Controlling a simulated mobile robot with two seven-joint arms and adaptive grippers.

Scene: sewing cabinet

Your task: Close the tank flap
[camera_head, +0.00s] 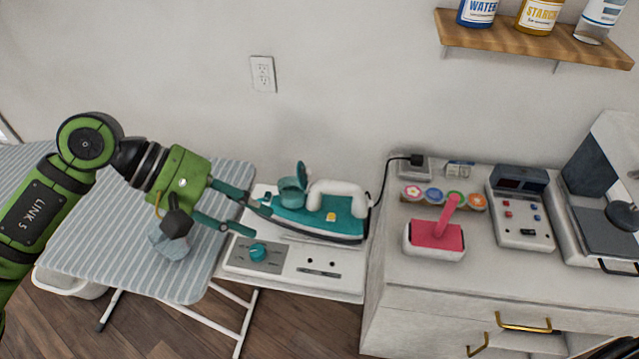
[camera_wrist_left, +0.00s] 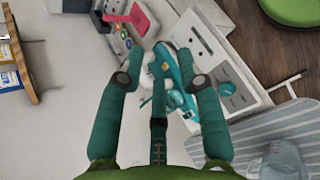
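A teal iron (camera_head: 318,217) with a white handle rests on the white control base, its tip to the left. It also shows in the wrist view (camera_wrist_left: 187,68). The tank flap (camera_head: 301,171) stands raised above the round teal tank (camera_head: 292,190) at the iron's front end. My left gripper (camera_head: 262,221) is open and empty, coming in from the left just left of the tank. Whether a finger touches the iron is unclear. My right gripper is not seen.
A white cabinet (camera_head: 585,285) at right carries a pink-handled press (camera_head: 436,238) and a control box (camera_head: 520,215). A black cord (camera_head: 381,180) runs behind the iron. A bottle shelf (camera_head: 530,40) hangs above.

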